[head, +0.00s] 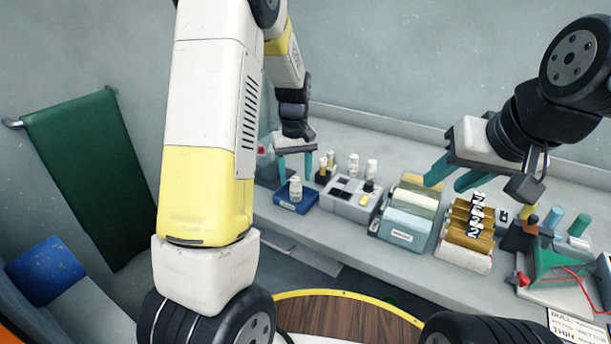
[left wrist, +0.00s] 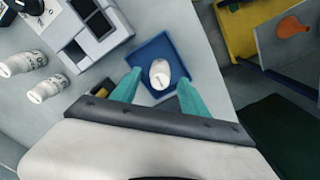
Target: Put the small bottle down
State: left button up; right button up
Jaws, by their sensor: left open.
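The small bottle (head: 295,190), white with a pale cap, stands upright on the blue tray (head: 304,206) on the bench. In the left wrist view the bottle (left wrist: 160,74) is inside the blue tray (left wrist: 152,49). My left gripper (head: 295,168) is open just above the bottle. In the left wrist view its teal fingers (left wrist: 158,88) are on either side of the bottle's near side, with gaps between. My right gripper (head: 452,178) is open and empty above the bench, over the row of racks.
A grey rack with square wells (head: 350,204) stands right of the tray; other white bottles (head: 371,168) are behind it. Further right are a pale-teal box (head: 405,228), a rack with brown rolls (head: 466,232) and a green stand (head: 552,262). A green cloth (head: 90,170) hangs at left.

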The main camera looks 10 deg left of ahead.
aim_at(296, 179)
pick_arm(q)
notch_tip(296, 179, up, 6)
jog(key=shift+r, duration=0.25)
jog(key=s+r+m+t, duration=0.2)
jog(key=s+r, duration=0.2)
jog(key=s, duration=0.4)
jog(key=s+d+r+m+t+h, duration=0.1)
jog(key=s+r, duration=0.3)
jog(key=s, duration=0.4)
jog(key=s+d+r+m+t+h, duration=0.1)
jog(key=s+r+m+t, duration=0.1)
jog(key=s, duration=0.6)
notch_tip(296, 179, up, 3)
jog(key=shift+f+m+t, duration=0.1)
jog(key=shift+m+t, duration=0.2)
jog(key=shift+t, duration=0.3)
jog(key=shift+s, duration=0.1)
